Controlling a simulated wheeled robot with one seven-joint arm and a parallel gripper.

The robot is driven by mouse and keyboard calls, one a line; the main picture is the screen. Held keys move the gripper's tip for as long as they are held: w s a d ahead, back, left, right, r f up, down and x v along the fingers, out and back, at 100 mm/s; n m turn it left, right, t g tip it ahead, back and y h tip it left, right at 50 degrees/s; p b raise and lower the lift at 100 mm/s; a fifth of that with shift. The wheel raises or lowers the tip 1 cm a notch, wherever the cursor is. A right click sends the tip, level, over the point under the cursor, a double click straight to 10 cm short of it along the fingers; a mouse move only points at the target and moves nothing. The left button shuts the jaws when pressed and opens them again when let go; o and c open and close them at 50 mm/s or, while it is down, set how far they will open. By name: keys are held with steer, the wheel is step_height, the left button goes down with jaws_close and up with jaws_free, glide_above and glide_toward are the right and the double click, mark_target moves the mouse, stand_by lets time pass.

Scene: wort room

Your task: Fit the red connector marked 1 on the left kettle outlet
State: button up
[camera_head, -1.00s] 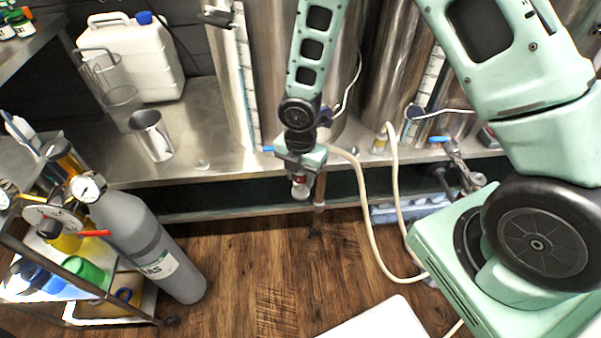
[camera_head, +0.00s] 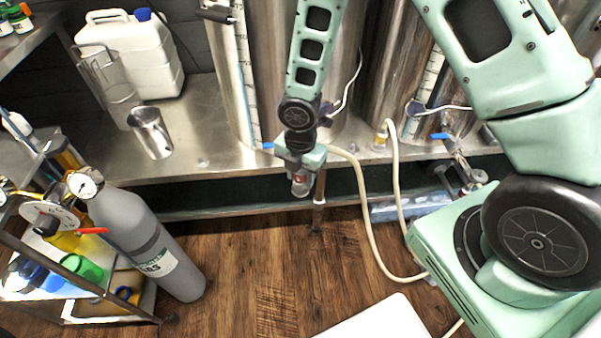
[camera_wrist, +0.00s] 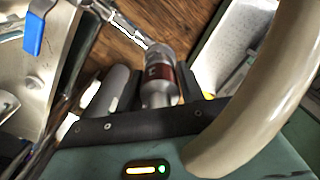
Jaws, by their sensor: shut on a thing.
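My gripper (camera_head: 300,172) is shut on the red connector (camera_head: 300,186), a metal fitting with a red band, below the front of the left kettle (camera_head: 268,70). In the wrist view the connector (camera_wrist: 160,74) sits between the dark fingers, its red band bearing a light mark I cannot read surely. A slim metal piece (camera_wrist: 125,22) reaches toward the connector's far end; I cannot tell whether they touch. A blue valve lever (camera_head: 267,146) shows beside my gripper, and a blue lever (camera_wrist: 36,32) is at upper left in the wrist view. The left outlet's mouth is hidden behind my gripper.
A cream hose (camera_head: 368,220) hangs just right of my gripper and crosses the wrist view's right side (camera_wrist: 262,92). A second kettle (camera_head: 398,60) stands to the right. A gas cylinder (camera_head: 150,245) stands left. A steel jug (camera_head: 152,133) is on the bench.

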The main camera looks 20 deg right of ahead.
steer(key=shift+f+b, duration=0.55)
steer(key=shift+f, duration=0.2)
steer(key=o, duration=1.1)
steer(key=shift+o, duration=0.2)
steer(key=shift+r, duration=0.1)
step_height(320, 180, up, 17)
steer(key=p, duration=0.4)
steer(key=shift+r+p, duration=0.15)
steer(key=shift+p, duration=0.15)
